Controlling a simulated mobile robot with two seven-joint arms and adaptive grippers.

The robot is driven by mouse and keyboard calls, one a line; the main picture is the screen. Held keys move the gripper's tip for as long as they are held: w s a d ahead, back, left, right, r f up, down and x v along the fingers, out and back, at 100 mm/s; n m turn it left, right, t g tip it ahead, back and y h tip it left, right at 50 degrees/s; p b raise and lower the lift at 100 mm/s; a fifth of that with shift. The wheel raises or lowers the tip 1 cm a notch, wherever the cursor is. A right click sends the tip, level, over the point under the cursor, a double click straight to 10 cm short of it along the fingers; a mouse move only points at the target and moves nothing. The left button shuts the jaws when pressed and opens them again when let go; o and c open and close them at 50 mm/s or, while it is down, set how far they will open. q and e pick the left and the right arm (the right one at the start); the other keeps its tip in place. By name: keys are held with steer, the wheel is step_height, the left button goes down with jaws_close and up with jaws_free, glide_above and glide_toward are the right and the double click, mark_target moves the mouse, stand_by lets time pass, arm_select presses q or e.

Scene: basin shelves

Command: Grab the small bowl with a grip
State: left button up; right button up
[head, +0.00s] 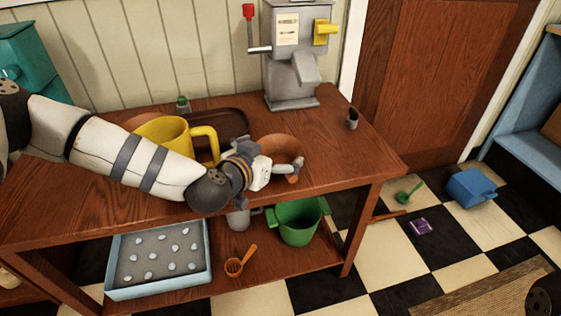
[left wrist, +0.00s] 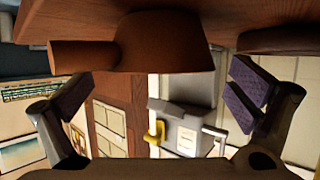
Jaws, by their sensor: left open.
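The small bowl (head: 281,145) is reddish-brown and sits on the wooden table, partly hidden behind my left gripper (head: 289,168) in the head view. In the left wrist view, which appears upside down, the bowl (left wrist: 168,42) shows with a stubby grip (left wrist: 82,57) sticking out to the left. My left gripper (left wrist: 160,84) is open, its dark-padded fingers wide apart. The bowl and grip show beyond the fingers, and nothing is clearly held. My right gripper is out of view.
A large yellow mug (head: 163,131) stands behind my left arm, near a dark brown tray (head: 229,121). A grey machine (head: 291,60) stands at the back, and a small dark cup (head: 353,118) at the right. The table's right end is mostly clear.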

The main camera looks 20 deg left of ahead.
mark_target(285, 146)
arm_select(q)
steer(key=x, duration=0.3)
steer(key=shift+w+f+b, duration=0.2)
steer(key=shift+f+b, duration=0.1)
steer(key=shift+r, duration=0.1)
steer(key=c, duration=0.8)
